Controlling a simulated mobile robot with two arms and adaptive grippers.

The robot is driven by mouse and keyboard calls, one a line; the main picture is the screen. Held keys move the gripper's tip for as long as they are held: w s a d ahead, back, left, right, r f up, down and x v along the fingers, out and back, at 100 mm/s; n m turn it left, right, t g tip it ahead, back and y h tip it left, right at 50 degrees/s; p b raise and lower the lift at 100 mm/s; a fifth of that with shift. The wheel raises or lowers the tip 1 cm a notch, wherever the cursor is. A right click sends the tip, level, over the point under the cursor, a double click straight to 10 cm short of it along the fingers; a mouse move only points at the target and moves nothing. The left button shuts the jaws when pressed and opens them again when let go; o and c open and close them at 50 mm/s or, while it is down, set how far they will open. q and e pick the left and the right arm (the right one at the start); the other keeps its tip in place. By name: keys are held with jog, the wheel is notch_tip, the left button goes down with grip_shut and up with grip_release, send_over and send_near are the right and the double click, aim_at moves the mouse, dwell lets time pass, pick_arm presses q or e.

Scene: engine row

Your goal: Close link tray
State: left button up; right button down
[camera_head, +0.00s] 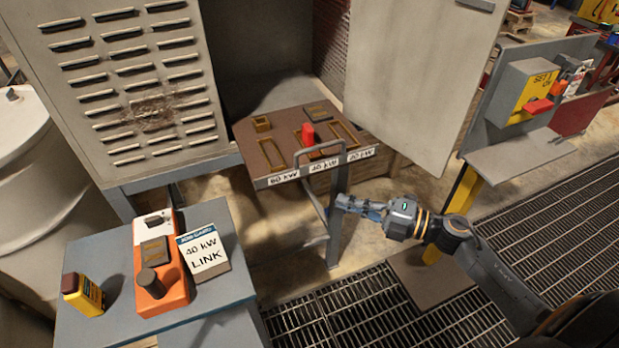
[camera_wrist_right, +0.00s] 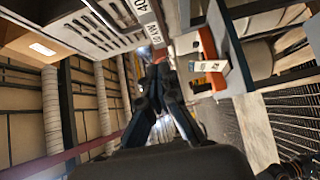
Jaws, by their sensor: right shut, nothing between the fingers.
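The link tray (camera_head: 262,148) is a brown board with a grey front rim, and it sticks out of the open grey cabinet. Its front carries several kW labels and a grey U-shaped handle (camera_head: 320,147). A red link (camera_head: 308,133) stands upright near the middle slot; brass-coloured frames lie around it. My right gripper (camera_head: 350,204) is shut and empty, in front of and below the tray's right front corner, apart from the handle in the head view. In the right wrist view, its fingers (camera_wrist_right: 158,62) are together below a kW label. My left gripper is out of view.
The cabinet door (camera_head: 412,75) hangs open at right of the tray. A blue-grey table (camera_head: 110,325) at lower left bears an orange device (camera_head: 160,270), a "40 kW link" card (camera_head: 203,252) and a yellow block (camera_head: 83,294). A panel stand (camera_head: 515,155) is at right.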

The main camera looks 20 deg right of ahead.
aim_at(294, 177)
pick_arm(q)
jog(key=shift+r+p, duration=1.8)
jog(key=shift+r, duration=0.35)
pick_arm(e)
jog(key=shift+w+a, duration=0.9)
jog(key=shift+w, duration=0.6)
jog(key=shift+w+a, duration=0.9)
jog(key=shift+w, duration=0.6)
jog(key=shift+w+a, duration=0.9)
jog(key=shift+w, duration=0.6)
